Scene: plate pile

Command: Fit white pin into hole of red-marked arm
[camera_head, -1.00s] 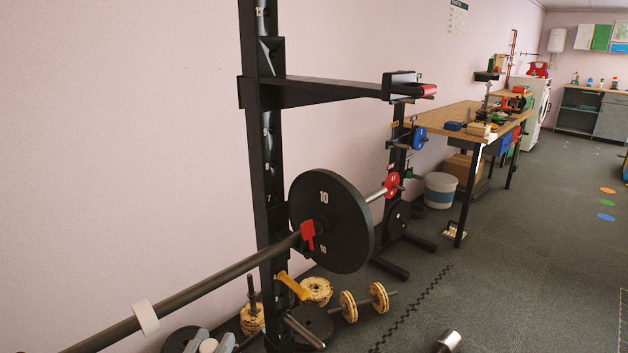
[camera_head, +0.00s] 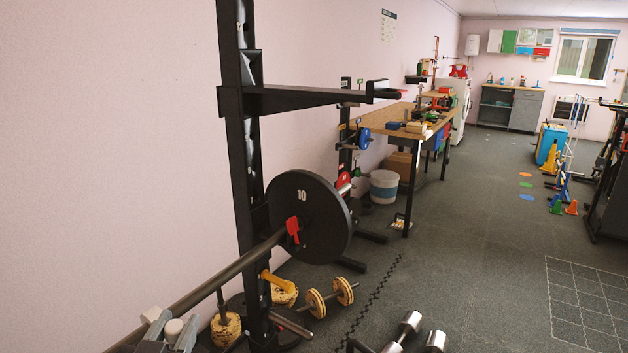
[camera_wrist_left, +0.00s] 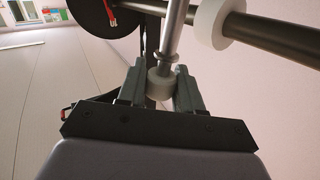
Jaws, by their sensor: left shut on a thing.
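My left gripper (camera_head: 171,342) is at the bottom left of the head view, beside the long bar. In the left wrist view its grey fingers (camera_wrist_left: 160,86) are shut on the white knob of the white pin (camera_wrist_left: 160,82); the pin's metal shaft (camera_wrist_left: 172,35) points away. The white knob also shows in the head view (camera_head: 173,327). A long black arm (camera_head: 310,99) sticks out from the rack upright, with a small red mark near its far end (camera_head: 404,92). I cannot make out its hole. My right gripper is not in view.
The dark bar (camera_head: 240,258) with a white collar (camera_wrist_left: 212,22) runs past the gripper, carrying a black plate (camera_head: 325,225) and a red clip (camera_head: 293,230). The rack upright (camera_head: 240,150) stands beyond.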

